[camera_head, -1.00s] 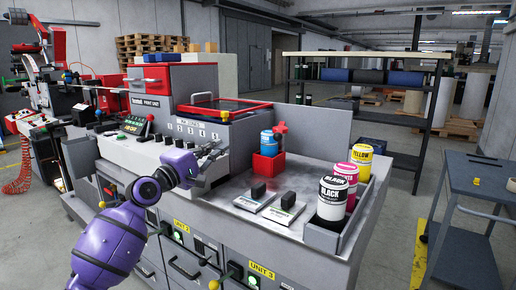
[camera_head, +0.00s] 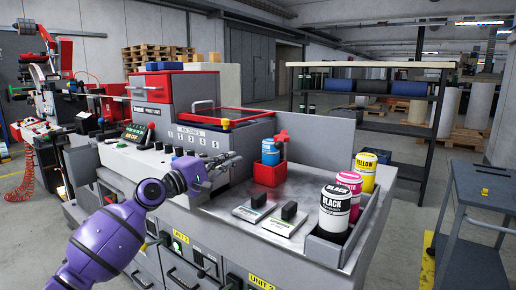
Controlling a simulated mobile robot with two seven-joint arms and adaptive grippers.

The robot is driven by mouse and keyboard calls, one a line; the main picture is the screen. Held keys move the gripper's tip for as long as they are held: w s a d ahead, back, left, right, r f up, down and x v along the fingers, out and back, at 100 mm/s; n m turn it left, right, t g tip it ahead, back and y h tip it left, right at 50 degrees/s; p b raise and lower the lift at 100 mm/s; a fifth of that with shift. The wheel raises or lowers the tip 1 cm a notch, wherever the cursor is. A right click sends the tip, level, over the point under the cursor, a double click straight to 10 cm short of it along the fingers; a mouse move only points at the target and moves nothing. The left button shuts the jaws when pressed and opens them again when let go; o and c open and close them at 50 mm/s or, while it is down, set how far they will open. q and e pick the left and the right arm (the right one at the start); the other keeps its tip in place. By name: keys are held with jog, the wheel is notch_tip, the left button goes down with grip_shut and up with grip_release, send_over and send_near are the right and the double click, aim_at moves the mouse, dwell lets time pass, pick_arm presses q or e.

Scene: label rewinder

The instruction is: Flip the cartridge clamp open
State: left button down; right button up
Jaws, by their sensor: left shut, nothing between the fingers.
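A blue cartridge (camera_head: 270,153) stands upright in a red holder (camera_head: 268,175) on the metal worktop. A red clamp piece (camera_head: 282,137) with a knob-like top rises beside and behind the cartridge. Whether the clamp touches the cartridge is too small to tell. My left gripper (camera_head: 235,159) is shut and empty, a short way left of the cartridge, above the worktop near the row of numbered knobs. My right gripper is out of view.
Two flat pads with black blocks (camera_head: 258,200) lie on the worktop in front of the holder. A grey tray (camera_head: 342,245) at right holds black, magenta and yellow ink cans (camera_head: 335,210). A grey panel (camera_head: 318,144) stands behind. A grey cart (camera_head: 480,188) stands at far right.

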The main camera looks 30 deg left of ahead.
pick_arm(q)
jog(key=w+d+r+p, duration=0.1)
jog(key=w+d, duration=0.4)
jog(key=w, duration=0.4)
jog(key=shift+r+p, duration=0.35)
jog(key=shift+p, duration=0.05)
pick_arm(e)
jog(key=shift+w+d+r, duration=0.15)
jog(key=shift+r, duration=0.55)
